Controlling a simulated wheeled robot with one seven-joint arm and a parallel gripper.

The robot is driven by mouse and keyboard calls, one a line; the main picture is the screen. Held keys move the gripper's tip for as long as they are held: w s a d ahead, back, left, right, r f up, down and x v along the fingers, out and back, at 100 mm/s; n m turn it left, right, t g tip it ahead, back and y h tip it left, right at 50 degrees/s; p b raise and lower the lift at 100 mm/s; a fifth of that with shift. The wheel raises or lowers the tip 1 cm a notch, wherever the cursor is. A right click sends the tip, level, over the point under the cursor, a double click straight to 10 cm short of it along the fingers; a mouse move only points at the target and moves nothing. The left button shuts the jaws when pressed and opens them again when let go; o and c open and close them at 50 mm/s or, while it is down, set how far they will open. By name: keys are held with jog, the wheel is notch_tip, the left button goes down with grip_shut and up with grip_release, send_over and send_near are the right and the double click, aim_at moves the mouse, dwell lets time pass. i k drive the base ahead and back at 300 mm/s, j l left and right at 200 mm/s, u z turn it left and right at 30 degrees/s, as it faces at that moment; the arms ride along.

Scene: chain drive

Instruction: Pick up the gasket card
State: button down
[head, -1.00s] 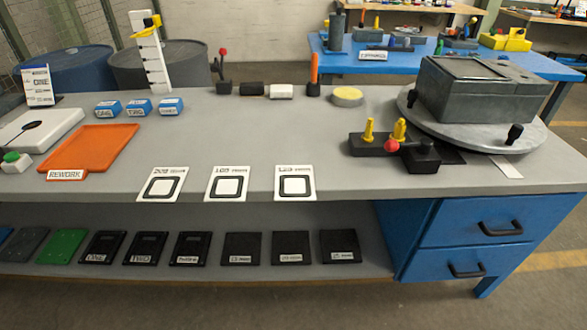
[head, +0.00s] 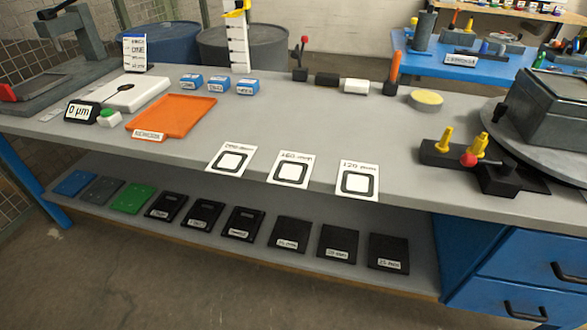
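Three white cards with black square rings lie flat along the front edge of the grey bench: a left card (head: 229,160), a middle card (head: 290,168) and a right card (head: 357,182). They look like gasket cards, but their small print is blurred. The right one seems to read 120, the middle one 160 and the left one 200. I cannot tell which one is meant. My gripper is not in view.
An orange tray (head: 172,116) labelled REWORK lies left of the cards. A clamp fixture with yellow knobs (head: 470,165) and a grey turntable (head: 500,125) stand to the right. The lower shelf (head: 330,276) holds several plates. Bench space behind the cards is clear.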

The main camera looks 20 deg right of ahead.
aim_at(292, 170)
jog(key=i+j+u, duration=0.2)
jog(key=j, duration=0.2)
jog(key=i+j+u, duration=0.2)
jog(key=j, duration=0.2)
jog(key=i+j+u, duration=0.15)
jog(key=i+j, duration=0.1)
jog(key=j, duration=0.15)
